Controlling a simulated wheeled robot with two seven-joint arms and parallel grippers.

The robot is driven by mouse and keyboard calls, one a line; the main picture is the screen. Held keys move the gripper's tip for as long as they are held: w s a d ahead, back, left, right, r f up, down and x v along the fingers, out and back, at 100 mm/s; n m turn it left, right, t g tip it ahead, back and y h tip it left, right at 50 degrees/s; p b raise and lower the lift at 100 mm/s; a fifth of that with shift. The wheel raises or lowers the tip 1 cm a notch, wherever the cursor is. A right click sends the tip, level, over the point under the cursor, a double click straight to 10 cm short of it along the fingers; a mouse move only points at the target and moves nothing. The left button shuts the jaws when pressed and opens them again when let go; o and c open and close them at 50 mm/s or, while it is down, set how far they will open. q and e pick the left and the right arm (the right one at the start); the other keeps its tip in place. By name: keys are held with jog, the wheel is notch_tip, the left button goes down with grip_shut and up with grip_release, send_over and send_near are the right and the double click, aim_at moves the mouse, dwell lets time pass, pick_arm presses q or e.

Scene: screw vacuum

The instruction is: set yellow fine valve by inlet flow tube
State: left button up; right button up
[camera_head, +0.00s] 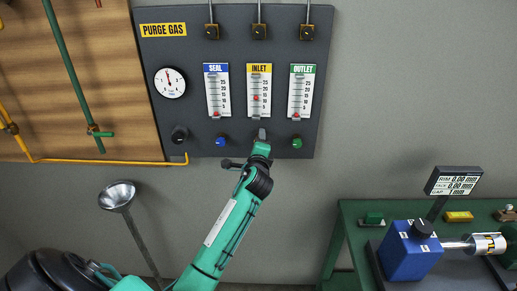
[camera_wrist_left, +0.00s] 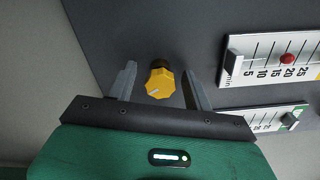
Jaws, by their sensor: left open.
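The yellow fine valve (camera_wrist_left: 160,82) is a faceted knob on the dark panel; its pale line points to the lower left in the wrist view. My left gripper (camera_wrist_left: 160,86) is open, with one finger on each side of the knob and a visible gap on both sides. In the head view my left gripper (camera_head: 262,136) is in front of the spot under the inlet flow tube (camera_head: 259,92) and hides the knob. The tube's red float is around mid-scale in the head view; in the wrist view the inlet tube (camera_wrist_left: 287,58) shows it near 20.
The purge gas panel (camera_head: 322,70) also bears a seal tube (camera_head: 216,92), an outlet tube (camera_head: 301,92), a round gauge (camera_head: 170,83), a blue knob (camera_head: 221,141) and a green knob (camera_head: 297,142) close beside my gripper. A green bench (camera_head: 352,210) stands at lower right.

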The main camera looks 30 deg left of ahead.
pick_arm(q)
jog(key=b+v, duration=0.3)
jog(key=v, duration=1)
jog(key=shift+s+d, duration=0.2)
jog(key=shift+s, duration=0.05)
jog(key=shift+f, duration=0.1)
